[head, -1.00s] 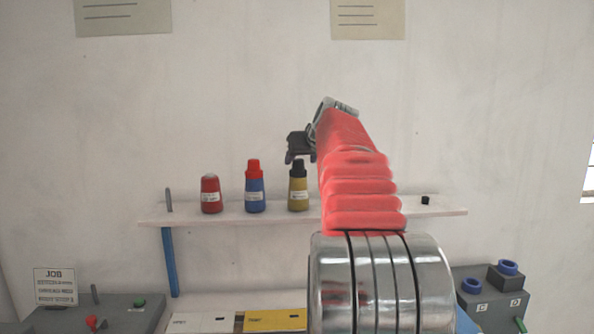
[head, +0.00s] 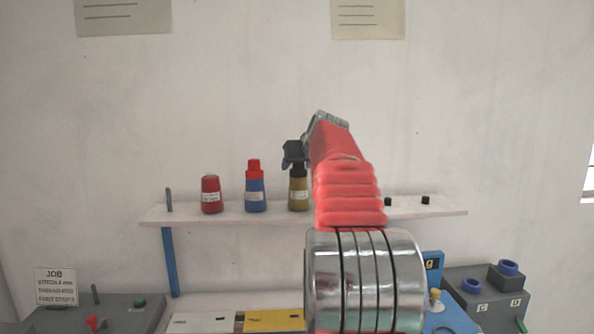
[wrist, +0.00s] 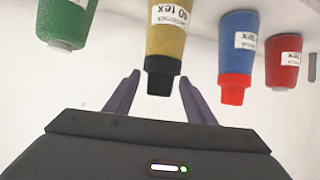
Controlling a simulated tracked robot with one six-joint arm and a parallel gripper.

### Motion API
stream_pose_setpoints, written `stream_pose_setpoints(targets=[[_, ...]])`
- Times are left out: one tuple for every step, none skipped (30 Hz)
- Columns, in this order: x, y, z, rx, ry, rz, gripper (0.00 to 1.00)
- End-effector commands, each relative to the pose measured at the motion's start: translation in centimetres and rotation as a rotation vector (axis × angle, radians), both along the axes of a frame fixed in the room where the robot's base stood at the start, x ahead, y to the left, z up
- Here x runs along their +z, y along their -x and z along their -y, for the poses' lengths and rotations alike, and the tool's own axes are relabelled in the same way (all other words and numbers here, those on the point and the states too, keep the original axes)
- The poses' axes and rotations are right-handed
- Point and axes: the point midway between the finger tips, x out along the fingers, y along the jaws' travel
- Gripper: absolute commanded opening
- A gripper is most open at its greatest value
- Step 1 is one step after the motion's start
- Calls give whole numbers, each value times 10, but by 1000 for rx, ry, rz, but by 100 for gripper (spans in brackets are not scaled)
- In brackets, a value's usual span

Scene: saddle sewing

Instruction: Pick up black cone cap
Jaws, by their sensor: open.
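The black cone cap (wrist: 160,83) sits on the yellow cone (wrist: 167,32), which also shows on the shelf in the head view (head: 298,193). In the head view the cap is partly covered by my gripper (head: 294,155). In the wrist view the scene appears upside down, and my gripper (wrist: 158,78) is open with its fingers on either side of the cap. I see gaps between cap and fingers, and cannot tell how far the fingertips reach in depth.
On the shelf (head: 230,216) stand a blue cone with a red cap (head: 255,188) and a red cone (head: 211,195). A green cone (wrist: 63,22) shows in the wrist view. Small black pieces (head: 425,200) lie at the shelf's right. Grey boxes (head: 487,292) stand below.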

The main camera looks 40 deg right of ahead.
Motion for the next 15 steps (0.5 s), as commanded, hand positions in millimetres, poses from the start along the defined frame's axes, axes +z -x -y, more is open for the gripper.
stream_pose_setpoints(targets=[[0,0,0,0,0,0,50],[0,0,0,0,0,0,50],[0,0,0,0,0,0,50],[0,0,0,0,0,0,50],[0,0,0,0,0,0,50],[0,0,0,0,0,0,48],[0,0,0,0,0,0,46],[0,0,0,0,0,0,44],[0,0,0,0,0,0,41],[0,0,0,0,0,0,39],[0,0,0,0,0,0,37],[0,0,0,0,0,0,34],[0,0,0,0,0,0,32],[0,0,0,0,0,0,30],[0,0,0,0,0,-1,27]])
